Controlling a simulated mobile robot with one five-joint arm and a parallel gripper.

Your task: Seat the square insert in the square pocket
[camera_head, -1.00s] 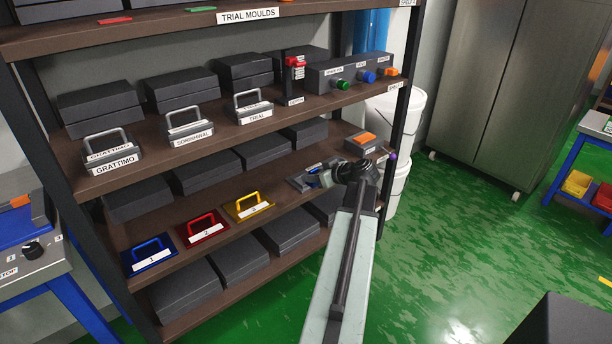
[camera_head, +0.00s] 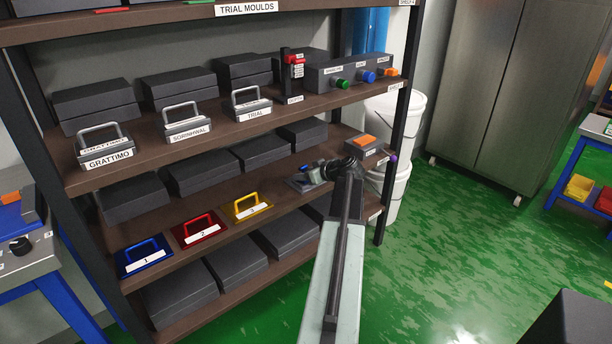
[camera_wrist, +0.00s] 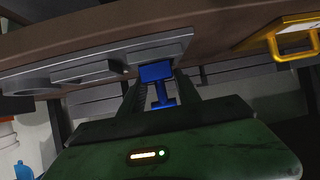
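The blue insert (camera_wrist: 157,73) sits between the two fingers of my gripper (camera_wrist: 160,92) in the wrist view, and the fingers look closed on its narrow stem. Its broad end points toward the grey pocket plate (camera_wrist: 95,68), which lies on the brown shelf. The insert overlaps the plate's edge in this view; I cannot tell whether they touch. The plate shows a round opening at its left end and other recesses; the square pocket is not clearly seen.
A yellow-handled plate (camera_head: 248,206), a red one (camera_head: 200,230) and a blue one (camera_head: 146,256) stand left on the same shelf. A grey box with an orange top (camera_head: 364,143) is to the right. Dark boxes (camera_head: 262,149) line the back, and another shelf is above.

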